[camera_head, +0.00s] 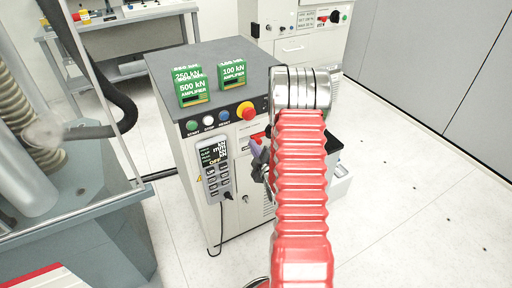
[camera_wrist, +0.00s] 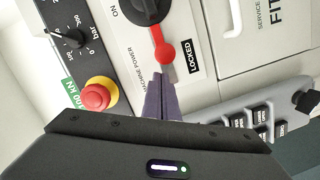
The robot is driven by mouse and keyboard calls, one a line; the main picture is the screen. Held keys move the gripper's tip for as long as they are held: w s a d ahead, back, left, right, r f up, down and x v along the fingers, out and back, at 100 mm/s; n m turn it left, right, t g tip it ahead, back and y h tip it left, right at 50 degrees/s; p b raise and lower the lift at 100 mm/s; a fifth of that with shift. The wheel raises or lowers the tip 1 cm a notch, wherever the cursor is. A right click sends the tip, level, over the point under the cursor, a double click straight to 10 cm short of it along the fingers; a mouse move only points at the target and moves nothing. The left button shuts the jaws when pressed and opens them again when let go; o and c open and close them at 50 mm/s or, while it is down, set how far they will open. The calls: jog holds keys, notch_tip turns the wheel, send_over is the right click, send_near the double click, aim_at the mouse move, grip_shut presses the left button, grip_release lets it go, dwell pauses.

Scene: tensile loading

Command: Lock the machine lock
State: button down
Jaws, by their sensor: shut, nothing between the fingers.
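The machine lock (camera_wrist: 163,45) is a black round knob with a red handle, on a white panel marked MACHINE POWER. In the wrist view the red handle points down, with its tip beside the LOCKED label (camera_wrist: 194,57); the ON label (camera_wrist: 114,12) is at the upper left of the knob. My gripper (camera_wrist: 161,76) is shut and empty, its purple fingers ending just below the handle's tip. I cannot tell if they touch it. In the head view my gripper (camera_head: 257,150) is at the cabinet front, and my red arm hides part of the panel.
A red and yellow stop button (camera_wrist: 100,94) sits left of my fingers in the wrist view. A grey handset (camera_head: 213,170) hangs on the cabinet (camera_head: 195,58) front. Green amplifier boxes (camera_head: 192,90) stand on its top. Open floor lies to the right.

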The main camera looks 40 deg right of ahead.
jog(key=s+a+r, duration=0.2)
jog(key=s+a, duration=0.4)
jog(key=s, duration=0.3)
dwell(0.7)
